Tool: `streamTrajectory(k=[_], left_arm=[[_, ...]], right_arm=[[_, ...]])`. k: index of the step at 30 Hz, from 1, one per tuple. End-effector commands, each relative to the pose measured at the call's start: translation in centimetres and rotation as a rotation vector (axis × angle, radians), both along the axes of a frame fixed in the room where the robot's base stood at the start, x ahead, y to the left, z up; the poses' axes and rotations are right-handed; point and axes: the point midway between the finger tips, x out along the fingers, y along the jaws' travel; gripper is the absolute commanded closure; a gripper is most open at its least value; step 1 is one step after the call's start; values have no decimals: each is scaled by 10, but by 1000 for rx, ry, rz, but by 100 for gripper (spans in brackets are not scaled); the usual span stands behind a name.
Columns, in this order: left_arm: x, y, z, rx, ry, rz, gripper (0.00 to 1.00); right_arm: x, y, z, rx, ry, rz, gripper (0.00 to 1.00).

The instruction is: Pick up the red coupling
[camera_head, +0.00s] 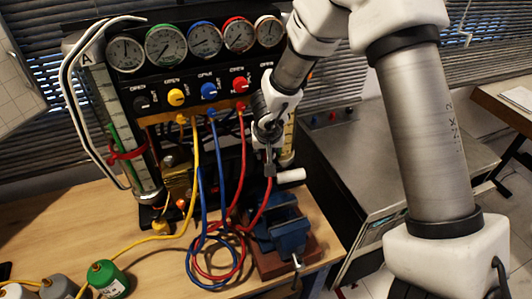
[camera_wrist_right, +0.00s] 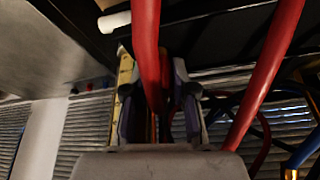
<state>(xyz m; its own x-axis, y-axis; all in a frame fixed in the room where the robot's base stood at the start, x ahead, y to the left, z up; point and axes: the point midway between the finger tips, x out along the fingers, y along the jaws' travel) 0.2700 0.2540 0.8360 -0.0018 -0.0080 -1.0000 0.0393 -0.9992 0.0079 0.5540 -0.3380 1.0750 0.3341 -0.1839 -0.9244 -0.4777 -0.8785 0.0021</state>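My right gripper (camera_head: 269,165) points down in front of the rig, above the blue vise (camera_head: 290,232). The end of a red hose (camera_head: 266,192) rises to its fingertips. In the right wrist view a red hose (camera_wrist_right: 147,45) runs between the two fingers (camera_wrist_right: 160,105). The red coupling at its end cannot be made out; the fingers and hose hide that spot. I cannot tell whether the fingers press on it. My left gripper is not in the head view.
The gauge panel (camera_head: 190,65) stands behind, with yellow (camera_head: 194,150), blue and red hoses hanging from it. Hoses coil on the wooden table (camera_head: 80,225). A green canister (camera_head: 107,280) stands at front left. A grey metal cabinet (camera_head: 400,165) is to the right.

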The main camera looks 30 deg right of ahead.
Motion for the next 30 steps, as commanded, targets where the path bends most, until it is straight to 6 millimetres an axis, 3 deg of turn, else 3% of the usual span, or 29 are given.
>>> streamTrajectory(k=[14, 23, 30], left_arm=[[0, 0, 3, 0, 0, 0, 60], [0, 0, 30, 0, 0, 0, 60], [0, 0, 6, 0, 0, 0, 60]], right_arm=[[0, 0, 4, 0, -1, 0, 100], [0, 0, 40, 0, -2, -1, 100], [-39, 29, 37, -4, -1, 4, 100]])
